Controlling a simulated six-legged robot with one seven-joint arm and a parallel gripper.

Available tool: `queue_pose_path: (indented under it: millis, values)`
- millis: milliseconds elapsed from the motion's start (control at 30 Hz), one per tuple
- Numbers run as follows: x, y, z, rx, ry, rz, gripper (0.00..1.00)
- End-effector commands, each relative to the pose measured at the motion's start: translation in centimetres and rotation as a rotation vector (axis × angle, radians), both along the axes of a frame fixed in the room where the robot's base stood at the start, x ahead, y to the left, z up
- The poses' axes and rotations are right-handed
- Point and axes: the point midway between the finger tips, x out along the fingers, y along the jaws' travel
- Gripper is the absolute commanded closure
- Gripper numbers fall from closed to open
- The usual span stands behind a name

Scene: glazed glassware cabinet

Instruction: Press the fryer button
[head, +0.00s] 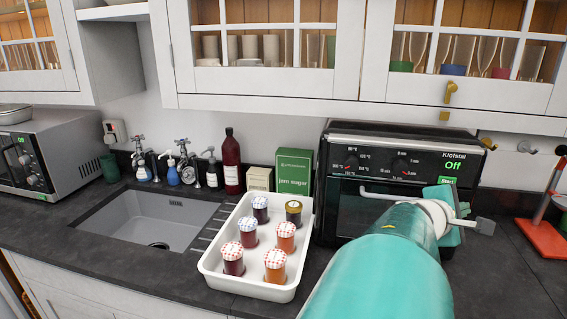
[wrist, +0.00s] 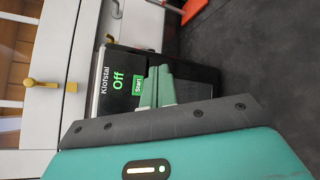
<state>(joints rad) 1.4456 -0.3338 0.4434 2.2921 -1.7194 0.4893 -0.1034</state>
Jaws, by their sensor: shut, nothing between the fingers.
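The fryer is a black and silver Klofstal appliance (head: 375,205) with a glass front and dials, standing on the counter under the wall cabinets. Its panel reads "Off" in green in both views. The green Start button (head: 448,180) is just below that; in the wrist view the Start button (wrist: 138,86) is beside my fingers. My gripper (head: 446,192) is shut and empty, in front of the panel, and hides part of the button in the head view. In the wrist view my gripper's teal fingers (wrist: 158,75) look close to the button; whether they touch it I cannot tell.
A white tray (head: 208,262) with several jars stands left of the fryer, beside a sink (head: 155,218) with taps. A green jam sugar box (head: 293,173) is behind it. A red stand (head: 540,237) is at the right. Glass-fronted cabinets (head: 270,82) hang above.

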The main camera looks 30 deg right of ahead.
Motion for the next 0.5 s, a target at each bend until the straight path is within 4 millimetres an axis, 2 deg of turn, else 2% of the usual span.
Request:
queue_pose_path:
  millis: [167,500]
  values:
    - [0.4,-0.4,-0.1,0.001,0.000,0.002,1.00]
    - [3.6,-3.2,-0.1,0.004,-0.003,0.003,1.00]
